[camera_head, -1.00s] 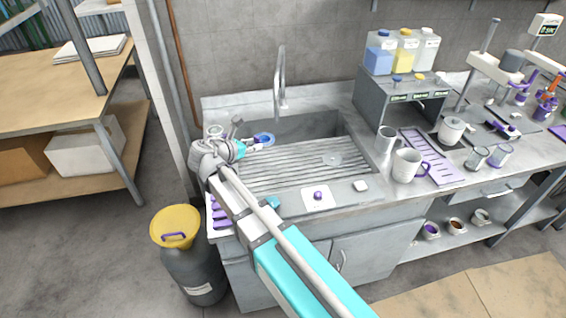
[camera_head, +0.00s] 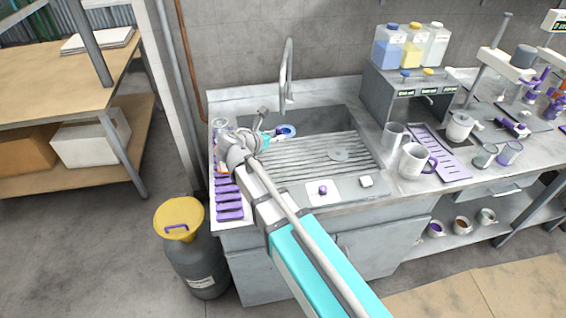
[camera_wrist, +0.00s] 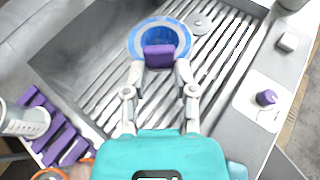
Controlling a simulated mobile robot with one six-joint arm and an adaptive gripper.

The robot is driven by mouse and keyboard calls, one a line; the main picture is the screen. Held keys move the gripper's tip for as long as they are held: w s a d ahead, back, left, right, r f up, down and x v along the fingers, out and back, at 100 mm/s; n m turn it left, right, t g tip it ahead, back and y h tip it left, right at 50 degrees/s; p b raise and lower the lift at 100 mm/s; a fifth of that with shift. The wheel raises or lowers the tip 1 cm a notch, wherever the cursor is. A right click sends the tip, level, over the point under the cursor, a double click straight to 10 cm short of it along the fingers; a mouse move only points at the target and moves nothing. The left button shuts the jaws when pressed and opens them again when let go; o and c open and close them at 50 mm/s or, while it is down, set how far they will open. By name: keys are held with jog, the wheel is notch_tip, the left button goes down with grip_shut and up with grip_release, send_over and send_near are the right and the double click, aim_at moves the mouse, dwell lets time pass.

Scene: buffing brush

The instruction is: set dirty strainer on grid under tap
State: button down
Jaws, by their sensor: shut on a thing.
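My gripper (camera_wrist: 160,70) is shut on the purple block and holds the strainer out in front. In the head view the strainer (camera_head: 287,131) is over the back left of the sink, left of the slatted grid's middle. The grid (camera_head: 310,160) spans the basin and also lies behind the strainer in the wrist view (camera_wrist: 115,85). The tap (camera_head: 288,75) rises behind the sink, above and close to the strainer in the picture. The gap between strainer and grid cannot be judged.
A small round grey piece (camera_head: 340,155) lies on the grid. A purple rack (camera_head: 230,205) and a clear beaker (camera_wrist: 25,120) are left of the sink. A white plate with a purple knob (camera_head: 322,190) is in front. Mugs (camera_head: 413,160) stand right.

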jog(key=w+d+f+n+t+y+b, duration=0.1)
jog(key=w+d+f+b, duration=0.1)
jog(key=d, duration=1.1)
jog(key=shift+f+b, duration=0.5)
jog(key=shift+f, duration=0.15)
jog(key=shift+a, duration=0.1)
jog(key=b, duration=0.9)
send_over(275, 168)
jog(key=f, duration=0.9)
jog(key=shift+s+d, duration=0.15)
jog(key=shift+d, duration=0.25)
jog(key=shift+f, duration=0.1)
jog(key=shift+a+f+b, duration=0.35)
jog(key=shift+f+b, duration=0.1)
jog(key=shift+b, duration=0.15)
jog(key=shift+f+b, duration=1.45)
jog(key=shift+f, duration=0.15)
